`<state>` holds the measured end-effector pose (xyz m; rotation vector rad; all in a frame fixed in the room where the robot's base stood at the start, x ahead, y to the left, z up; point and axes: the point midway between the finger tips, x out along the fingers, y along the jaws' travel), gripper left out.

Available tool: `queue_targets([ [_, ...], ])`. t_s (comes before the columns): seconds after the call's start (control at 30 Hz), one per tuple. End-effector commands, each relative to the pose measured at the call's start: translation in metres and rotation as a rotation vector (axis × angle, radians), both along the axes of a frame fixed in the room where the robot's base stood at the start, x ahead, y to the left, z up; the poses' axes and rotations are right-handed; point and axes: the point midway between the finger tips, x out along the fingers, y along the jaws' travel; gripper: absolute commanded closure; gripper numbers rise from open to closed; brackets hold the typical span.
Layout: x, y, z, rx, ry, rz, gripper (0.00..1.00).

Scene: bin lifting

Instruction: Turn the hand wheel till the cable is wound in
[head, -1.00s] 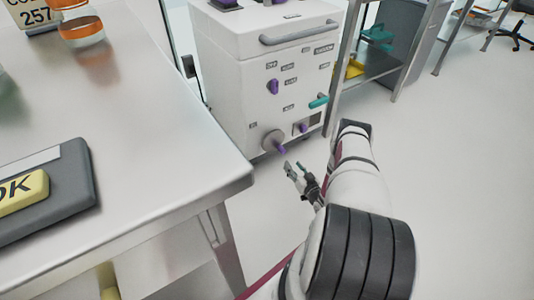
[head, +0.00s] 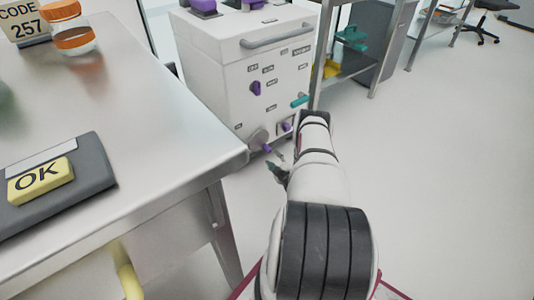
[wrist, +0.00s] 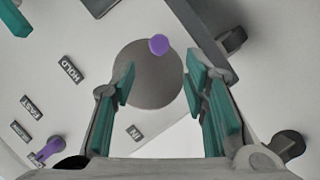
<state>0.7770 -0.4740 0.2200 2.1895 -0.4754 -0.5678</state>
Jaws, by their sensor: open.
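The hand wheel (wrist: 148,78) is a round grey disc low on the front of a white cabinet (head: 225,75). A purple knob (wrist: 158,44) stands out near its rim. In the head view the wheel (head: 258,139) is at the cabinet's lower left, with its knob (head: 266,148) pointing toward me. My gripper (wrist: 160,88) is open, its teal-padded fingers on either side of the wheel in the wrist view. Nothing is between the fingers but the wheel behind them; contact cannot be told. In the head view my gripper (head: 279,168) is just below the wheel, partly hidden by my arm. No cable can be made out.
A metal table (head: 150,130) stands at the left, its corner close to the cabinet. It bears a dark pad with a yellow OK block (head: 40,180) and an orange-lidded jar (head: 70,30). Shelving (head: 350,55) stands behind right. The floor (head: 440,180) at right is clear.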

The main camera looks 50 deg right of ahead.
Motion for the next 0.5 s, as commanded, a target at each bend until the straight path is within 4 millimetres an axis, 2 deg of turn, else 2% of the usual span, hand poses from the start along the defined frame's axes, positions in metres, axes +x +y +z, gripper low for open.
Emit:
queue_targets([
  [0.3,0.051,-0.032,-0.017,-0.001,-0.004,0.000,0.59],
  [0.5,0.071,-0.043,-0.022,0.002,-0.002,0.000,0.59],
])
